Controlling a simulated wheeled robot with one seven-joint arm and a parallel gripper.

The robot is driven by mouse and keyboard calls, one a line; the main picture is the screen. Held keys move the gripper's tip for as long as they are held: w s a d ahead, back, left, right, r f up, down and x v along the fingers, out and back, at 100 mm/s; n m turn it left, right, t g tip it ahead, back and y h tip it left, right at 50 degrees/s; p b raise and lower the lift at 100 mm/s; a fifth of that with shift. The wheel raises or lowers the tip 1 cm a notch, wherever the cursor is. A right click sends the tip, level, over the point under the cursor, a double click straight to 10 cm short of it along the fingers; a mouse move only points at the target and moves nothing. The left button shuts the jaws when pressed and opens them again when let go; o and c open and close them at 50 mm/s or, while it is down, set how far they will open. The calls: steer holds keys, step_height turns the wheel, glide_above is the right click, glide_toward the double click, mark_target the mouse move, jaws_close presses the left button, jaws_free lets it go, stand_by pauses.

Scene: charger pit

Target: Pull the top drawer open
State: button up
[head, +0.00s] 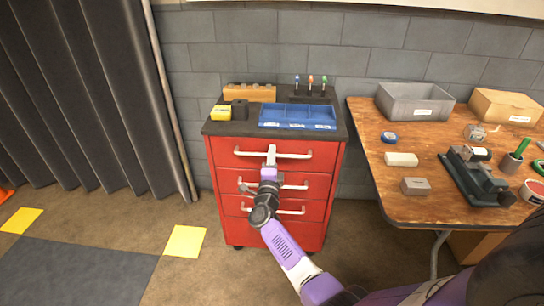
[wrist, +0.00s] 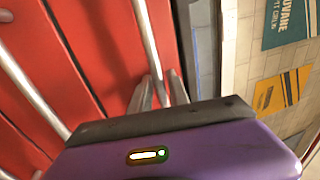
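The red cabinet (head: 222,170) stands against the wall with three drawers, each with a pale bar handle. The top drawer (head: 232,146) looks flush with the cabinet front. My gripper (head: 271,155) is at the middle of the top drawer's handle (head: 300,156), coming from below and in front. In the wrist view, the handle (wrist: 148,45) runs between my two fingers (wrist: 162,90), one on each side with hardly any gap, so the gripper looks shut on it. The second drawer's handle (wrist: 30,90) is at the left there.
A blue divided tray (head: 297,125), a yellow item (head: 221,112) and a tool holder (head: 311,97) stand on the cabinet top. A wooden table (head: 385,175) with several things is close on the right. The floor (head: 180,275) in front at left is clear.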

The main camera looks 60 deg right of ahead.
jaws_close()
steer(key=shift+a, duration=0.1)
stand_by(1.2)
